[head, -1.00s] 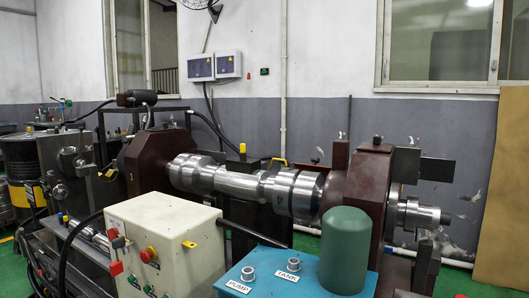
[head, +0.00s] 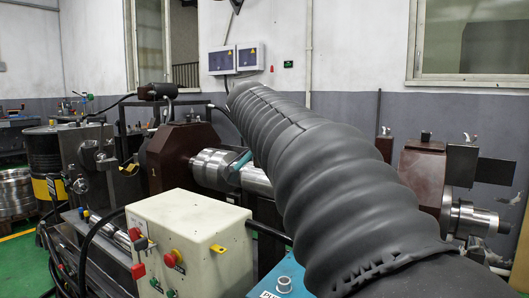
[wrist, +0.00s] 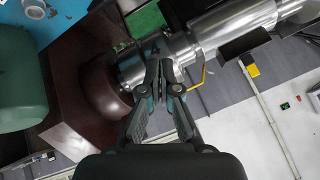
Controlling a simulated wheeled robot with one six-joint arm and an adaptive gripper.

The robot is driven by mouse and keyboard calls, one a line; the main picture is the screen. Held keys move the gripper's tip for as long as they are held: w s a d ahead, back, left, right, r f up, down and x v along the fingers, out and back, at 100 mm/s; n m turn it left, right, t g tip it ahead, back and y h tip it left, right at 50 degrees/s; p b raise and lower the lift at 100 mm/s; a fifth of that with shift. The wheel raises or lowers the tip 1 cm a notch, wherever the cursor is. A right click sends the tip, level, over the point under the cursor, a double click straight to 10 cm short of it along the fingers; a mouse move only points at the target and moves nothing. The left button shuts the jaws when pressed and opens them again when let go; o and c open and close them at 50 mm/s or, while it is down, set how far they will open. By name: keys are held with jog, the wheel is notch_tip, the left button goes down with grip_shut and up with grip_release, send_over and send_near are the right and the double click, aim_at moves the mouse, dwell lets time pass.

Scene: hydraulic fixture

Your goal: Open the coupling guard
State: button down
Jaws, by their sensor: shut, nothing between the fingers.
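A green domed cover, which may be the coupling guard, fills the left edge of the wrist view (wrist: 20,85). In the head view it is hidden behind my arm. The blue block (head: 286,274) with labelled ports is mostly covered there too; one metal port shows. My gripper (wrist: 161,66) is shut and empty, in front of the steel shaft (wrist: 215,42) in the wrist view. It is to the right of the green cover, apart from it. I cannot tell whether the fingers touch the shaft.
A white control box (head: 190,235) with red and yellow controls stands in front of the machine. A brown housing (head: 175,155) carries the shaft's left end. A dark red housing (wrist: 75,100) and a yellow handle (wrist: 197,80) are near my gripper.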

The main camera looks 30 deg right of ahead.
jog(key=w+d+r+m+g+h, duration=0.2)
jog(key=w+d+r+m, duration=0.15)
jog(key=d+m, duration=0.45)
jog(key=w+d+r+m+g+h, duration=0.1)
jog(key=w+d+r+m+h, duration=0.2)
jog(key=d+r+m, duration=0.5)
jog(key=shift+n, duration=0.5)
jog(key=x, duration=0.6)
jog(key=f+x, duration=0.1)
jog(key=x, duration=0.4)
jog(key=s+x, duration=0.1)
jog(key=x, duration=0.5)
jog(key=shift+a+f, duration=0.15)
jog(key=shift+f, duration=0.4)
jog(key=shift+w+f, duration=0.1)
jog(key=shift+f, duration=0.05)
jog(key=d, duration=0.2)
jog(key=w+d+f, duration=0.1)
jog(key=shift+d, duration=0.25)
jog(key=shift+w+a, duration=0.15)
jog(key=shift+a, duration=0.25)
